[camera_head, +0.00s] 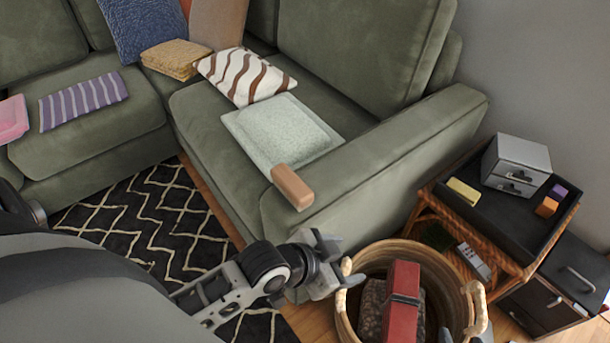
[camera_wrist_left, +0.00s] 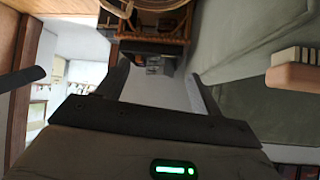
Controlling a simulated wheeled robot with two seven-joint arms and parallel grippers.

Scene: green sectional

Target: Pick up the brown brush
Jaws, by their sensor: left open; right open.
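The brown brush (camera_head: 292,187) is a tan-brown block at the front edge of the sofa seat, beside the armrest. In the left wrist view the brush (camera_wrist_left: 290,76) is at the right edge, with pale bristle blocks on top, outside the jaws. My left gripper (camera_head: 338,262) is in front of the sofa, below and right of the brush, apart from it. Its jaws are open and empty, as the left wrist view (camera_wrist_left: 162,80) also shows. Small dark tips at the bottom edge of the head view, by the basket, seem to be my right gripper (camera_head: 462,336); most of it is cut off.
A wicker basket (camera_head: 350,312) holding a red box (camera_head: 402,290) stands right of my left gripper. A rattan side table (camera_head: 520,215) with small drawers (camera_head: 516,165) is behind it. A black patterned rug (camera_head: 150,215) covers the floor.

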